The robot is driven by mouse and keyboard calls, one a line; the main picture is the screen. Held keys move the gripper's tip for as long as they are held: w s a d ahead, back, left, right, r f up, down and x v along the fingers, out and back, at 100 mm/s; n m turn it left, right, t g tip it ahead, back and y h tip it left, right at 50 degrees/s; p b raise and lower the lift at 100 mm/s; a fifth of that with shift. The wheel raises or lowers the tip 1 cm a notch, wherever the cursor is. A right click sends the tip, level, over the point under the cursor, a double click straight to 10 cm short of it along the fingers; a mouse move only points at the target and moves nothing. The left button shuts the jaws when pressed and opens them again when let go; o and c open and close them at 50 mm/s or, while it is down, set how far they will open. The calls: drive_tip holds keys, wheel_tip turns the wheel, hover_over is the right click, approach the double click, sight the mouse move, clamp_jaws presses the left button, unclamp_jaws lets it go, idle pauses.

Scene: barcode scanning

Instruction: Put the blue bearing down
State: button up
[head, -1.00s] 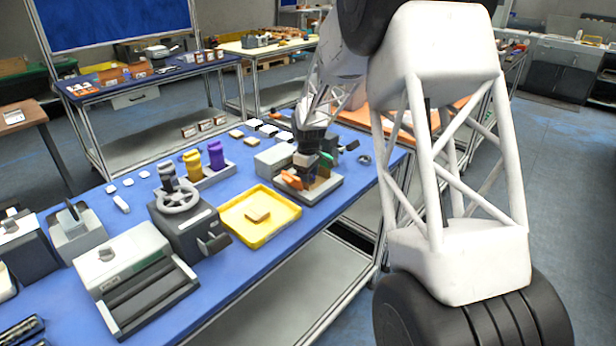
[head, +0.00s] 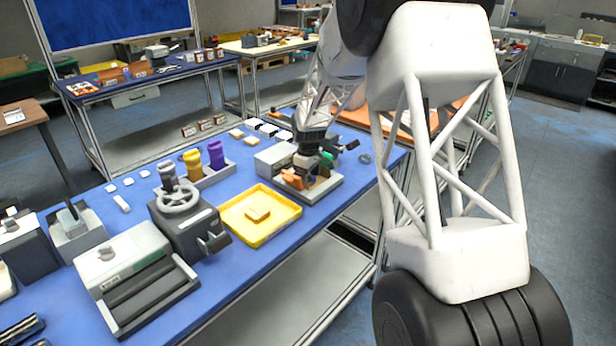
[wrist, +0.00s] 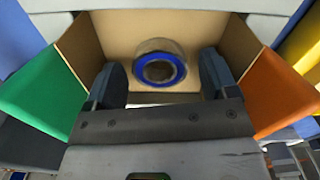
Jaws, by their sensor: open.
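The blue bearing (wrist: 160,70), a blue ring with a dark centre, lies in an open cardboard box (wrist: 120,35) in the wrist view. My gripper (wrist: 161,84) is open, with one dark finger on each side of the bearing and a visible gap to each. The box has a green flap (wrist: 40,100) on the left and an orange flap (wrist: 268,90) on the right. In the head view my gripper (head: 308,160) is low over the grey station at the table's right end. The bearing is hidden there.
A yellow tray (head: 232,222) with a small tan block stands left of the station. A grey rack (head: 213,178) with yellow and purple bottles is behind it. A machine with a handwheel (head: 178,198) stands farther left. A dark ring (head: 365,158) lies on the blue table at right.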

sight(309, 179)
drive_tip(key=shift+r, duration=0.15)
wheel_tip(309, 179, up, 12)
idle(0.6)
drive_tip(key=shift+s, duration=0.1)
idle(0.6)
drive_tip(key=s+d+r+m+t, duration=0.1)
drive_tip(key=s+d+r+m, duration=0.4)
drive_tip(key=s, duration=0.8)
drive_tip(key=s+d+r, duration=0.3)
drive_tip(key=s+r, duration=0.4)
drive_tip(key=s, duration=0.6)
drive_tip(key=s+d+f+m, duration=0.2)
drive_tip(key=s+m, duration=0.1)
drive_tip(key=s, duration=1.1)
drive_tip(key=s+d+f+m+t, duration=0.1)
drive_tip(key=s+d+f+m, duration=0.1)
drive_tip(key=s, duration=1.2)
drive_tip(key=shift+s+d+f+m+t, duration=0.25)
drive_tip(key=shift+d+m, duration=0.2)
drive_tip(key=shift+m, duration=0.25)
